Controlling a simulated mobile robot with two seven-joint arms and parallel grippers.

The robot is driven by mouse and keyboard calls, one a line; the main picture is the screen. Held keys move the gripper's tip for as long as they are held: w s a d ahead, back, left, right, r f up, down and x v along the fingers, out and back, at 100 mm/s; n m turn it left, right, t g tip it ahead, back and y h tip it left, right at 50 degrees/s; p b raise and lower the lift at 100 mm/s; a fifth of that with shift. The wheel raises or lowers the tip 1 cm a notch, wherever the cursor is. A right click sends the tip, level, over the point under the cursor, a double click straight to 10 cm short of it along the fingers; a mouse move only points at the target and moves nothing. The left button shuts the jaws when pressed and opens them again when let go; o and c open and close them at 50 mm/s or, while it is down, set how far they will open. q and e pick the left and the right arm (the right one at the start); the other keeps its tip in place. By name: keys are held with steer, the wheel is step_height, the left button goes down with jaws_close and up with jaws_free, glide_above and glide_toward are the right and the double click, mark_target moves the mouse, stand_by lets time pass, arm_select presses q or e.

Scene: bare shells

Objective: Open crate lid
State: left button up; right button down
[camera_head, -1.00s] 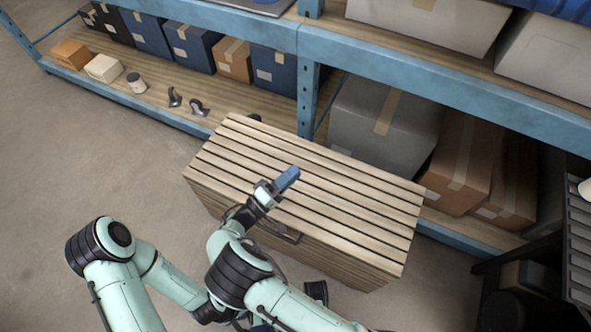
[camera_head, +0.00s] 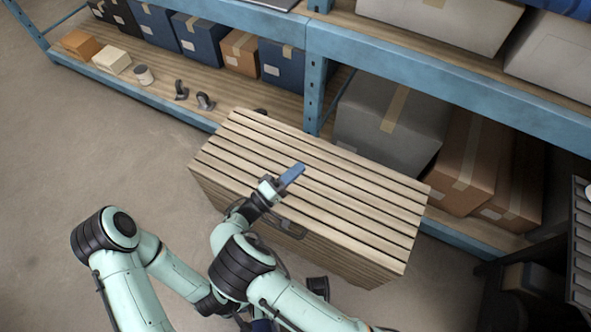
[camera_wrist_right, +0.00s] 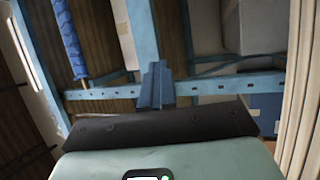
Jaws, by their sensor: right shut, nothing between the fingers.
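The wooden crate (camera_head: 215,188) stands on the floor in front of the shelving, with its slatted lid (camera_head: 345,195) lying flat and closed on top. A dark handle (camera_head: 290,229) is on its front side. My right gripper (camera_head: 291,177) has its blue fingers together and empty. In the head view it overlaps the lid near the front edge; I cannot tell whether it touches. In the right wrist view the fingers (camera_wrist_right: 155,85) are together, pointing towards the shelving, with pale wood at the right edge. My left arm is folded at the lower left; I cannot make out its gripper.
Blue shelving (camera_head: 316,85) with boxes runs close behind the crate. A grey box (camera_head: 385,125) and brown boxes (camera_head: 465,165) sit on its lower level. A dark rack (camera_head: 580,240) stands at the right. The floor (camera_head: 90,150) to the left is clear.

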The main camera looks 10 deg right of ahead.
stand_by(0.8)
steer(key=c, duration=1.4)
jaws_free()
steer(key=shift+f, duration=0.1)
